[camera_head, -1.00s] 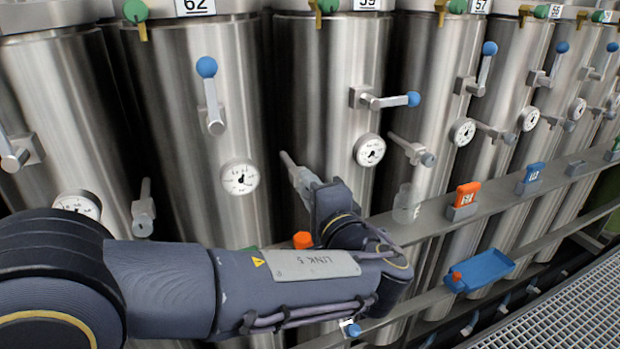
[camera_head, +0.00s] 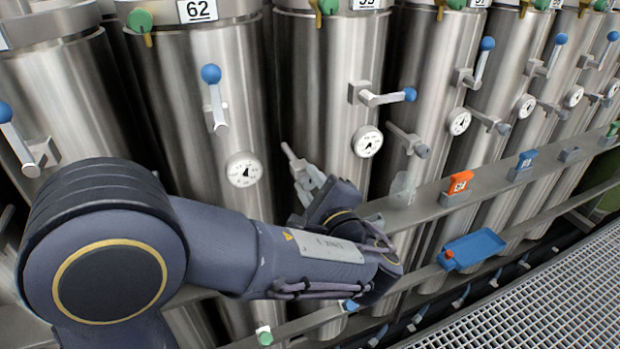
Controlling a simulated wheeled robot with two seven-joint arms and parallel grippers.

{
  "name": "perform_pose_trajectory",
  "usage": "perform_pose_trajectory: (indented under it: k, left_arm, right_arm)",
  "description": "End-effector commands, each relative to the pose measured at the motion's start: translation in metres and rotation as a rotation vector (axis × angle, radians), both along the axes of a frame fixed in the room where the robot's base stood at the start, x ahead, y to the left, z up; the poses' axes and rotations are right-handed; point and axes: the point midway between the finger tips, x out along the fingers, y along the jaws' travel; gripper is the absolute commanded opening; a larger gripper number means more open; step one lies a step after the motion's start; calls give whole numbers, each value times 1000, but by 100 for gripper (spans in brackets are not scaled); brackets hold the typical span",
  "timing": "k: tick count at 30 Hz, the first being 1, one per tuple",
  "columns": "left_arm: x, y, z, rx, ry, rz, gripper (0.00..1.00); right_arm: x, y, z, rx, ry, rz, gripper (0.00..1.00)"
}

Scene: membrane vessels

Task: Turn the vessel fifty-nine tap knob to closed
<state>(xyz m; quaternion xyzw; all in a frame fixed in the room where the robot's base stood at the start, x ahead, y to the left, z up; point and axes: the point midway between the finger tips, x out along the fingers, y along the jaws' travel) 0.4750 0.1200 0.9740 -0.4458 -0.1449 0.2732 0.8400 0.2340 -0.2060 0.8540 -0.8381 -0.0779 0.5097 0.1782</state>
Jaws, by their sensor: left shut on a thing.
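Vessel fifty-nine (camera_head: 322,75) is the tall steel cylinder in the middle, its number plate (camera_head: 368,4) cut by the top edge. Its blue-ended lever (camera_head: 390,97) points right, above a round gauge (camera_head: 367,141). Lower left on it, a slim grey tap (camera_head: 291,154) sticks out. My left gripper (camera_head: 309,180) is at this tap, shut on its knob. The fingers and wrist largely hide the knob, so its exact angle cannot be told. My right gripper is not in view.
Vessel 62 (camera_head: 180,90) stands left, with a blue-ended lever (camera_head: 214,98). A blue tray (camera_head: 478,248) sits lower, near a floor grating (camera_head: 540,300).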

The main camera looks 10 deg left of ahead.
Motion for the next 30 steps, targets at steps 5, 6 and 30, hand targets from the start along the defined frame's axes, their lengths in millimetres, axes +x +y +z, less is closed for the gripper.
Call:
perform_pose_trajectory:
  k: [5,6,30]
  left_arm:
    - [0,0,-1,9,9,0,4]
    - [0,0,-1,9,9,0,4]
    - [-9,-8,0,7,5,-5,49]
  right_arm:
    - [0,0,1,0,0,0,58]
    - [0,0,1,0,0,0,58]
    - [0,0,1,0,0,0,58]
